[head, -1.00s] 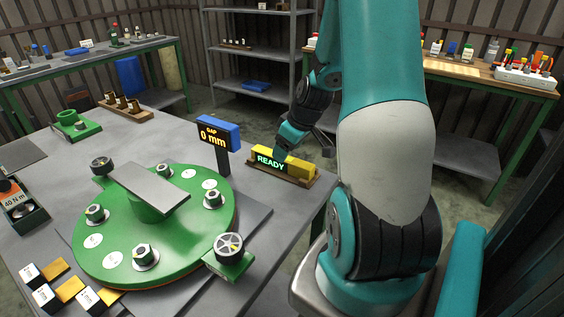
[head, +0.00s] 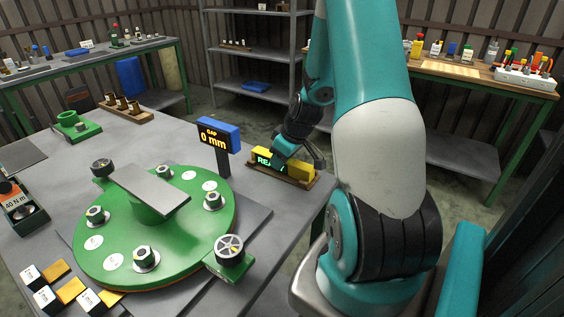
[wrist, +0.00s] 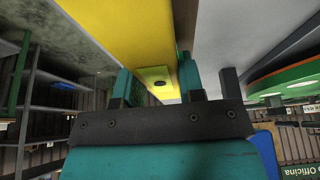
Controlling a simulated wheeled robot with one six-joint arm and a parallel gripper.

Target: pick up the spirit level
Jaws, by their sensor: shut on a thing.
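The spirit level (head: 300,168) is a long yellow bar with a dark display face showing green letters. It sits at its wooden holder (head: 281,177) near the table's far right edge. My gripper (head: 291,158) is down over the middle of the level and covers part of the letters. In the wrist view the yellow level (wrist: 118,28) runs between the two teal fingers of my gripper (wrist: 158,84), which is shut on it. I cannot tell whether the level is clear of the holder.
A post with a blue box and a "GAP 0 mm" display (head: 214,138) stands close left of the level. The large green disc (head: 180,250) with bolts and a grey bar fills the table's middle. A grey shelf (head: 262,55) stands behind.

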